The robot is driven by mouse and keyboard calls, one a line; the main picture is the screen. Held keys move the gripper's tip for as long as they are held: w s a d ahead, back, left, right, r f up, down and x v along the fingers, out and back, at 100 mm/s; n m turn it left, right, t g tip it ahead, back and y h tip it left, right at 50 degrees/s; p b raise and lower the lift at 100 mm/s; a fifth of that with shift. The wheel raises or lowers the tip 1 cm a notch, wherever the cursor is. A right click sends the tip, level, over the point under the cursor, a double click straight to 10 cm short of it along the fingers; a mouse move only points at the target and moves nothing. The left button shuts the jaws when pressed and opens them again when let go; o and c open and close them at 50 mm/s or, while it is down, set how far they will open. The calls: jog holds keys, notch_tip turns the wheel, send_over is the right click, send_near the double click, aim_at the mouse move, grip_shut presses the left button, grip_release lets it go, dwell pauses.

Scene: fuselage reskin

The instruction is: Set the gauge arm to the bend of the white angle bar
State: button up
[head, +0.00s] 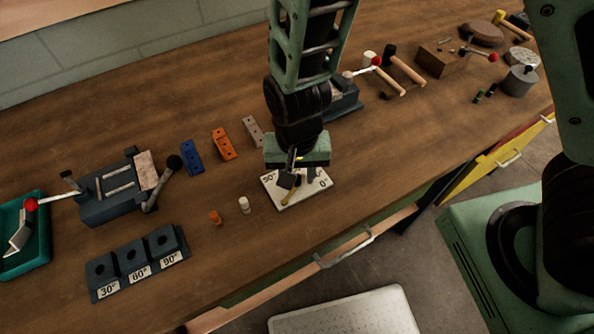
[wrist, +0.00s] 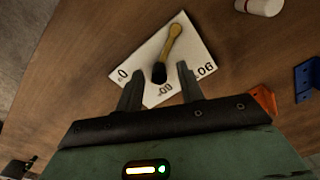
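The gauge is a white plate (head: 292,202) on the bench, also in the wrist view (wrist: 200,48), marked 0, 60 and 90. Its brass gauge arm (wrist: 172,45) has a black knob (wrist: 159,73) at the end nearer the numbers, roughly towards the 60. My gripper (head: 300,180) is over the plate, pointing down. In the wrist view its fingers (wrist: 159,80) are apart, one on each side of the knob; I cannot tell whether either touches it. A pale bent piece (head: 18,237), seemingly the white angle bar, lies in the teal tray (head: 42,261) at the far left.
Dark blocks marked 30, 60 and 90 (head: 135,262) stand at the front left. A vise-like tool (head: 112,196) stands behind them. A white peg (head: 244,205) and an orange peg (head: 215,217) stand left of the gauge. Blue (head: 191,157) and orange (head: 223,145) bars lie behind.

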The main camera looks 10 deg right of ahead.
notch_tip(320, 180, up, 17)
jog(key=p, duration=0.2)
jog(key=shift+r, duration=0.2)
dwell(0.6)
jog(key=s+d+r+n, duration=0.3)
jog(key=s+d+n, duration=0.3)
jog(key=s+n, duration=0.3)
jog(key=shift+s+r+n+y, duration=0.15)
jog(key=shift+s+n+y, duration=0.2)
jog(key=shift+s, duration=0.2)
dwell(1.5)
